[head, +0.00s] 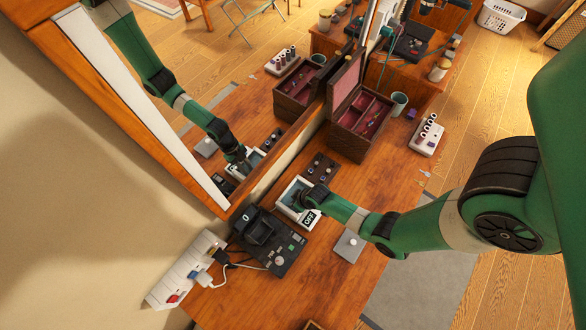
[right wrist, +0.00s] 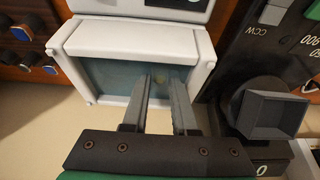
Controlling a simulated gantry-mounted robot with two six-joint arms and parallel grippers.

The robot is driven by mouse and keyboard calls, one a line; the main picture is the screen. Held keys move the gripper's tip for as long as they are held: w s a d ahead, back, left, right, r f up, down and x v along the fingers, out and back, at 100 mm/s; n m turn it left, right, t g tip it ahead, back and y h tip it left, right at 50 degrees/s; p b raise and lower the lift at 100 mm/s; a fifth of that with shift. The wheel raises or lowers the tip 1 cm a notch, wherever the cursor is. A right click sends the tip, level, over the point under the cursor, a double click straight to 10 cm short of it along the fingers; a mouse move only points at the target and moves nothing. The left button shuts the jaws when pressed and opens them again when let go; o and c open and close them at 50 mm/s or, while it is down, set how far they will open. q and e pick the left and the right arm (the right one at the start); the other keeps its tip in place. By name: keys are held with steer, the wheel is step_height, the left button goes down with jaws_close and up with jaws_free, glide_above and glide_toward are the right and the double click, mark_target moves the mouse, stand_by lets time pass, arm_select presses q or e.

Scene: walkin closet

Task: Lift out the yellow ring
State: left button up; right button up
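A small, faint yellowish spot (right wrist: 187,82), perhaps the yellow ring, shows through the bluish liquid in a white-rimmed basin (right wrist: 130,38) in the right wrist view; its shape is too unclear to be sure. In the head view this basin belongs to a white device with an OFF label (head: 309,218). My right gripper (right wrist: 160,82) reaches over the basin with its fingers apart and nothing visible between them. The spot appears just right of the fingertips; I cannot tell how deep the tips are. In the head view my right gripper (head: 299,200) partly covers the basin. My left gripper is not in view.
A black device with a dial (head: 270,240) stands close beside the basin. A dark panel with knobs (head: 321,168), an open jewelry box (head: 350,148) and a white stand with several pegs (head: 426,138) are further back. A mirror (head: 225,110) borders the left side.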

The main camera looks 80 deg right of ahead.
steer(key=shift+r, duration=0.1)
jaws_close()
steer(key=shift+r, duration=0.2)
steer(key=r+p, duration=0.1)
steer(key=r, duration=0.1)
steer(key=r+p, duration=0.1)
steer(key=r, duration=0.1)
steer(key=shift+s+d, duration=0.15)
steer(key=shift+s, duration=0.25)
steer(key=s+d+r+p, duration=0.2)
steer(key=s+r+p, duration=0.2)
steer(key=s+p, duration=0.1)
steer(key=s+d+r+p, duration=0.2)
steer(key=s+r+p, duration=0.2)
steer(key=s, duration=0.3)
steer(key=shift+s+d+r+p, duration=0.2)
steer(key=shift+d+p, duration=0.15)
steer(key=shift+p, duration=0.05)
